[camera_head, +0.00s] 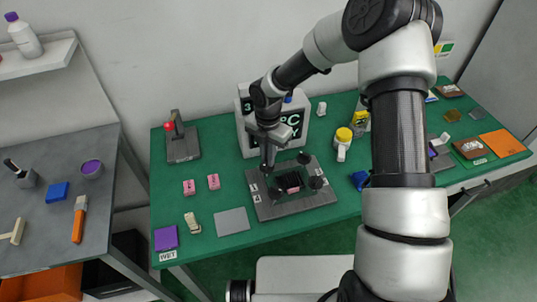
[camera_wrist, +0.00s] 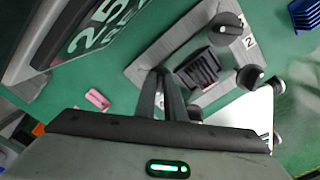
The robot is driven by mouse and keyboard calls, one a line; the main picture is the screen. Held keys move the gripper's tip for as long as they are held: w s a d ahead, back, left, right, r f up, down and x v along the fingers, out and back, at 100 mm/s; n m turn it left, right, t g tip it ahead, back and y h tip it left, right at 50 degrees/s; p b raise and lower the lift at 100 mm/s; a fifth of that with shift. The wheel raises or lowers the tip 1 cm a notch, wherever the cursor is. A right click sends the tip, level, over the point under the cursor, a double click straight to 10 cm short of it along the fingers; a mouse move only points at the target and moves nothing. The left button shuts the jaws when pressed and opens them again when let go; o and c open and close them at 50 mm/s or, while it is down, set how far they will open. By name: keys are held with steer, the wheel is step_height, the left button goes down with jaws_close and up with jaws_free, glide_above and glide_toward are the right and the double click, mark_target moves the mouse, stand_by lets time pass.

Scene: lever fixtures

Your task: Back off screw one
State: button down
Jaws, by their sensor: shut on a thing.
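A grey fixture plate (camera_head: 268,211) lies on the green table, with a dark ribbed block (camera_wrist: 198,70) at its middle and several dark screw knobs around it. In the wrist view one knob (camera_wrist: 227,27) stands beside a label "2", and another knob (camera_wrist: 250,77) sits nearer the lower right. My gripper (camera_head: 267,167) points down at the plate's back left corner. Its fingers (camera_wrist: 164,76) are close together, shut on what seems to be a dark screw knob, mostly hidden between them. I cannot read that knob's number.
A grey box with lettering (camera_head: 246,142) stands just behind my gripper. A red-knobbed lever fixture (camera_head: 183,146) stands at the back left. Pink blocks (camera_head: 213,182) and a grey flat plate (camera_head: 232,222) lie left of the fixture. A yellow-lidded jar (camera_head: 343,138) stands to the right.

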steer(key=shift+w+n, duration=0.1)
steer(key=shift+n, duration=0.4)
steer(key=c, duration=1.8)
jaws_free()
steer(key=shift+c, duration=0.2)
steer(key=shift+r, duration=0.1)
step_height(320, 180, up, 17)
steer(key=shift+r+p, duration=0.15)
steer(key=shift+p, duration=0.2)
